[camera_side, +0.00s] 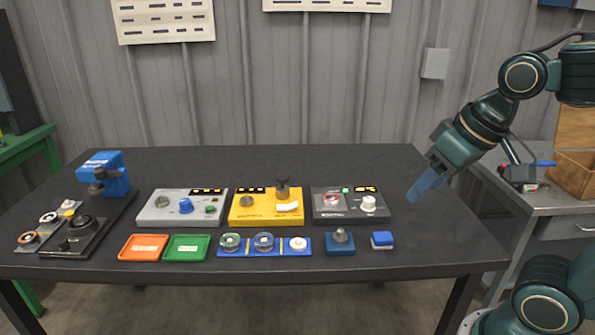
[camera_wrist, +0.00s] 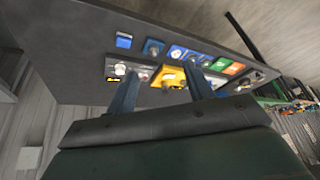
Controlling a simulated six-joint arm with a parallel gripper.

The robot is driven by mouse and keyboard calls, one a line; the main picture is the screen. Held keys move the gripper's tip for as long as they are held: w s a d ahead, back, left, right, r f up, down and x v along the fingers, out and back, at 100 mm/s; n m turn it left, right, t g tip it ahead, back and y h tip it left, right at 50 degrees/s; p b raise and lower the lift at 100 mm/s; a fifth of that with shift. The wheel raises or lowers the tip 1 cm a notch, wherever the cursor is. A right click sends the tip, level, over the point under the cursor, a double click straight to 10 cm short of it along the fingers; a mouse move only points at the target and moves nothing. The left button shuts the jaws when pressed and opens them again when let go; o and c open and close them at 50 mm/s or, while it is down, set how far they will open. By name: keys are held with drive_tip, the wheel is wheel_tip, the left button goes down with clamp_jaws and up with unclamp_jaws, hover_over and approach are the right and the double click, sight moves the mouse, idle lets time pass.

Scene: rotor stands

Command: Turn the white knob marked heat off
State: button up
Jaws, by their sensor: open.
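The white knob (camera_side: 368,203) stands on the right part of the dark grey control box (camera_side: 336,217), at the right end of the row of boxes in the side view. A green light shows at the back of this box. The knob also shows small in the wrist view (camera_wrist: 120,69), and its marking is too small to read. My gripper (camera_side: 413,197) is to the right of the dark box, raised above the table and apart from the knob. In the wrist view its two fingers (camera_wrist: 160,82) are spread with nothing between them.
A yellow box (camera_side: 245,216) and a light grey box (camera_side: 160,216) stand left of the dark box. A blue block (camera_side: 382,240), a blue stand (camera_side: 340,246) and orange (camera_side: 132,254) and green (camera_side: 176,255) trays lie in front. The table's right side is clear.

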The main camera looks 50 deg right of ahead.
drive_tip(key=w+d+r+m+g, duration=0.1)
drive_tip(key=w+d+m, duration=0.3)
drive_tip(key=w, duration=0.4)
drive_tip(key=m+g, duration=0.4)
drive_tip(key=m, duration=0.6)
hover_over(369, 199)
wheel_tip(369, 199, down, 10)
drive_tip(key=shift+d, duration=0.1)
drive_tip(key=shift+f, duration=6.85)
drive_tip(key=c, duration=1)
